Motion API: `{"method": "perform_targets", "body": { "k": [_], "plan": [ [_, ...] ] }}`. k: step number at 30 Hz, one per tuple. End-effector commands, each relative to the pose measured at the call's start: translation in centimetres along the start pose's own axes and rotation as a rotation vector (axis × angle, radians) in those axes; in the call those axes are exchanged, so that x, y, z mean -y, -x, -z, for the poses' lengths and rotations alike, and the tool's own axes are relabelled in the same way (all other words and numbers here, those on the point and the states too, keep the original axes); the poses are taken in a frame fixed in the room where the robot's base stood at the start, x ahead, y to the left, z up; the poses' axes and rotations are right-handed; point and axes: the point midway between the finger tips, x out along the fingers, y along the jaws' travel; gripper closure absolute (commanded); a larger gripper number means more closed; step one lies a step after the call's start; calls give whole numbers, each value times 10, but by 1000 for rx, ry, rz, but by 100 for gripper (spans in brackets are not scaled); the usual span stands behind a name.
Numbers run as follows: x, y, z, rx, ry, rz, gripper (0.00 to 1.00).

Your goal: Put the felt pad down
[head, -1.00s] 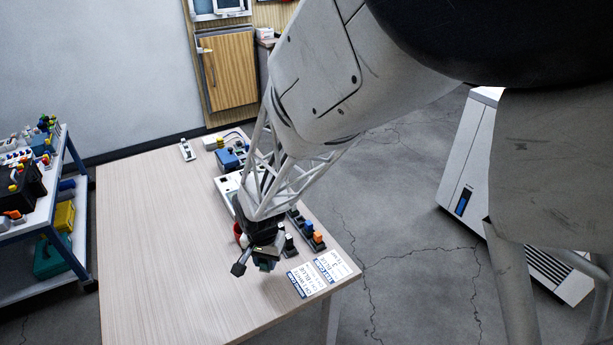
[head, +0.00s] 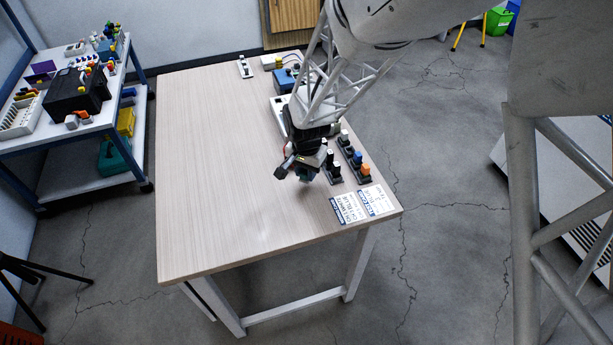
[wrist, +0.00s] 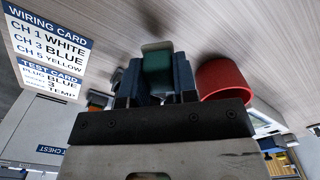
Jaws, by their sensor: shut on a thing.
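My gripper (head: 304,178) hangs over the right part of the wooden table, left of the printed cards. In the wrist view, its two blue fingers (wrist: 157,82) are shut on a small green piece with a pale edge, which I take for the felt pad (wrist: 157,66). In the head view, the pad is a small dark teal patch under the gripper, mostly hidden. I cannot tell whether it touches the table (head: 215,180).
A wiring card (head: 350,206) and a test card (head: 376,199) lie at the front right corner. Black holders with coloured plugs (head: 353,160) stand right of my gripper. A red round thing (wrist: 222,80) is close by the fingers. The table's left and front are clear.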

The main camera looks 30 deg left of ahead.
Motion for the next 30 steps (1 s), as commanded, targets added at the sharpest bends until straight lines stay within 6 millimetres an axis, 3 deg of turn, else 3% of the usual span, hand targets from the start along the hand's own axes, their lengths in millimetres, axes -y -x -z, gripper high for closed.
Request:
{"method": "perform_targets", "body": {
  "k": [8, 22, 23, 24, 27, 30],
  "plan": [
    [0, -26, 0, 1, 0, -1, 95],
    [0, -30, 0, 1, 0, -1, 95],
    [0, -30, 0, 1, 0, -1, 69],
    [0, -30, 0, 1, 0, -1, 63],
    [0, -30, 0, 1, 0, -1, 48],
    [0, -30, 0, 1, 0, -1, 48]
  ]
}}
